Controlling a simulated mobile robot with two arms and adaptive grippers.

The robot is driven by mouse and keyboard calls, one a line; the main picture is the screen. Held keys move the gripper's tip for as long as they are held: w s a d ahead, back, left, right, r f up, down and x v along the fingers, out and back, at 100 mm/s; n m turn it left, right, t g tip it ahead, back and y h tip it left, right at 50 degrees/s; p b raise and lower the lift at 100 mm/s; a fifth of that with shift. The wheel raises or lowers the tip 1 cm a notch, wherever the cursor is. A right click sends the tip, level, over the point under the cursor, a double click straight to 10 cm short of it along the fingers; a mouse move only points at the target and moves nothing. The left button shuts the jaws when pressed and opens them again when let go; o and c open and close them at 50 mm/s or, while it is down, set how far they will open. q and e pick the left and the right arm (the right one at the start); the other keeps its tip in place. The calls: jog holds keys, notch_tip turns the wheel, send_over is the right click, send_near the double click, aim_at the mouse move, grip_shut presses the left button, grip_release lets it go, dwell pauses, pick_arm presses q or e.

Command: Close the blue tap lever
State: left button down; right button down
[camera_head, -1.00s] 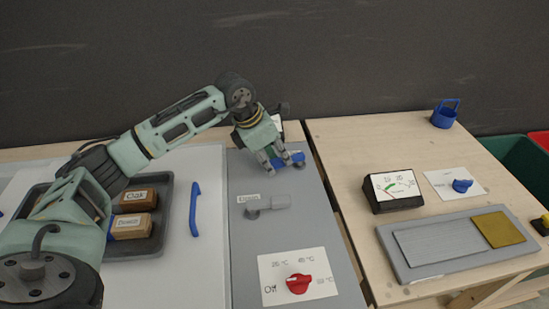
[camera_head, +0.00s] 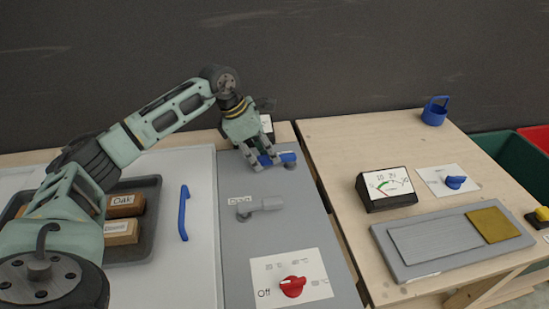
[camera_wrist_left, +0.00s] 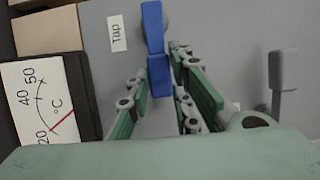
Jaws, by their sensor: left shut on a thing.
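The blue tap lever (camera_head: 287,157) sits near the far end of the grey panel (camera_head: 250,277). It points left from its grey pivot at the right. My left gripper (camera_head: 263,166) reaches down from the left and is shut on the lever's left part. In the left wrist view the blue lever (camera_wrist_left: 153,28) runs down between the fingers of the gripper (camera_wrist_left: 160,75), beside a "Tap" label (camera_wrist_left: 117,33). The fingers hide part of the lever in the head view. My right gripper is not in view.
A grey drain lever (camera_head: 263,205) lies nearer on the panel, with a red knob (camera_head: 292,287) nearer still. A dial gauge (camera_wrist_left: 38,105) stands beside the tap. A blue handle (camera_head: 183,212) and a dark tray (camera_head: 148,215) with wooden blocks are at the left.

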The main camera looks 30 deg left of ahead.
pick_arm(q)
jog(key=c, duration=1.6)
grip_release()
jog(key=shift+o, duration=0.2)
jog(key=v, duration=1.2)
